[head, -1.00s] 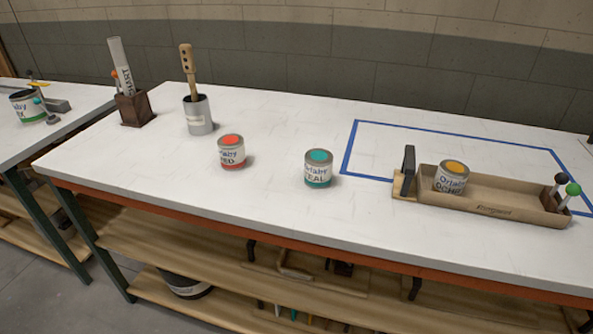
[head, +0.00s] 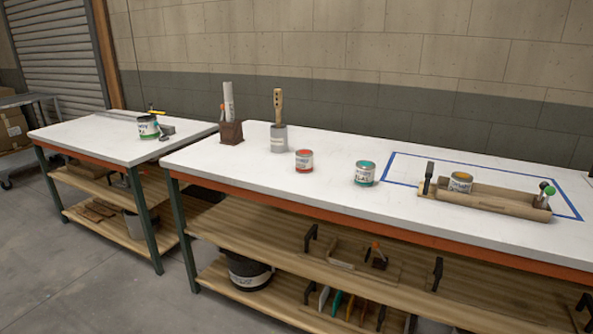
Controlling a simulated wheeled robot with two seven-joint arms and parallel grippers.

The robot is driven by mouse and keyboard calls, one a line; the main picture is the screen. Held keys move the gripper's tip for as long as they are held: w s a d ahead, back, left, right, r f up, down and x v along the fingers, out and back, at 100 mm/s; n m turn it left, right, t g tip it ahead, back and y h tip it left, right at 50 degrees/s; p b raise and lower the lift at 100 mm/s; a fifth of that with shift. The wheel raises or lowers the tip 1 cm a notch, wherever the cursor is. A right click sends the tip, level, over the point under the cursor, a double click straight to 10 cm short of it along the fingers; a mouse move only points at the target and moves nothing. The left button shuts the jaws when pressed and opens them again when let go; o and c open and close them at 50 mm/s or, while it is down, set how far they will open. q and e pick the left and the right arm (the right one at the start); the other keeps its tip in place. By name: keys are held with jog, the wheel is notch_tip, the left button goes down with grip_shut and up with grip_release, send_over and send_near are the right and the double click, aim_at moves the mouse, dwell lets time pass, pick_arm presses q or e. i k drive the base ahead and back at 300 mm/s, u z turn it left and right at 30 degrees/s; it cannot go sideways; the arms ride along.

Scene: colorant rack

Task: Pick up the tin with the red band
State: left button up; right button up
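The tin with the red band (head: 304,161) stands upright on the white top of the larger workbench (head: 250,184). It has a red-orange top and a pale label. A teal-banded tin (head: 365,174) stands to its right. Neither of my grippers shows in the head view.
A grey can with a wooden-handled tool (head: 279,137) and a brown holder with a rolled chart (head: 231,132) stand behind left. Blue tape (head: 390,168) outlines a rectangle around the tray. A second bench (head: 100,141) holds a green-banded tin (head: 148,127). Open floor (head: 100,275) lies in front.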

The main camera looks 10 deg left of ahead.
aim_at(304, 157)
jog(key=u, duration=0.75)
jog(key=i, duration=0.6)
jog(key=u, duration=0.85)
jog(key=i, duration=0.9)
jog(key=z, duration=0.1)
